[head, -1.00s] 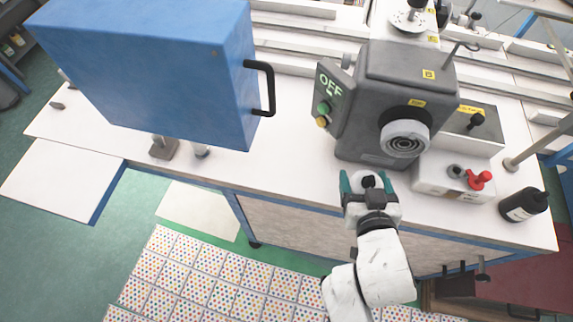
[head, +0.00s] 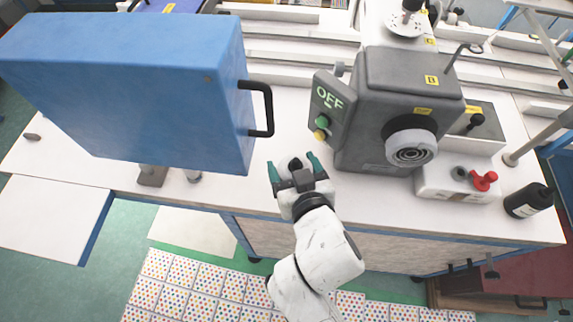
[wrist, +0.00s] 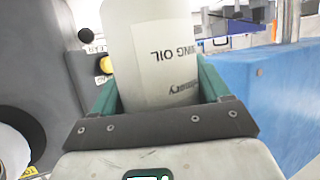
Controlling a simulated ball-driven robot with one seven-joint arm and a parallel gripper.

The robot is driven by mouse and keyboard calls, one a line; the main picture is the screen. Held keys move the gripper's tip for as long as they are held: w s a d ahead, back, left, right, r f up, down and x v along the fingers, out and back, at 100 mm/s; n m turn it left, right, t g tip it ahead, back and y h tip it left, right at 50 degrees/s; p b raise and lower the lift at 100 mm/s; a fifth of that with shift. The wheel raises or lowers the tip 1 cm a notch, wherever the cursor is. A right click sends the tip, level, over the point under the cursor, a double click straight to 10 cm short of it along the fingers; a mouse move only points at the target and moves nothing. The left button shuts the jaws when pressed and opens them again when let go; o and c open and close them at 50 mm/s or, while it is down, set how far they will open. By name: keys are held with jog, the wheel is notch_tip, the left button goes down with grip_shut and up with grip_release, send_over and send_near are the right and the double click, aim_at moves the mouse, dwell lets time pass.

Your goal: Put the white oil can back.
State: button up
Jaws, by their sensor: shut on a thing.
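The white oil can (wrist: 152,55) stands between the green-edged fingers of my gripper in the wrist view. In the head view my gripper (head: 293,167) is over the white bench top, left of the grey machine and right of the blue box. The fingers are closed around the can. In the head view only a dark cap (head: 295,163) shows between the fingers; the can's body is mostly hidden. I cannot tell whether its base touches the bench.
The blue box (head: 130,90) with a black handle (head: 268,108) overhangs the left. A black bottle (head: 528,200) and red knob (head: 484,180) are at the right. The bench's front strip (head: 225,190) is clear.

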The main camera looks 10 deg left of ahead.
jog(key=shift+w+a+f, duration=0.25)
jog(key=shift+w+f, duration=0.45)
jog(key=shift+f, duration=0.75)
jog(key=shift+w+a+f, duration=0.3)
jog(key=shift+w+f, duration=0.4)
jog(key=shift+f, duration=0.75)
jog(key=shift+w+a+f, duration=0.25)
jog(key=shift+w+f, duration=0.45)
jog(key=shift+f, duration=0.75)
jog(key=shift+f, duration=0.1)
jog(key=shift+f+b, duration=0.1)
jog(key=shift+b, duration=0.3)
jog(key=o, duration=1.2)
jog(key=shift+o, duration=0.2)
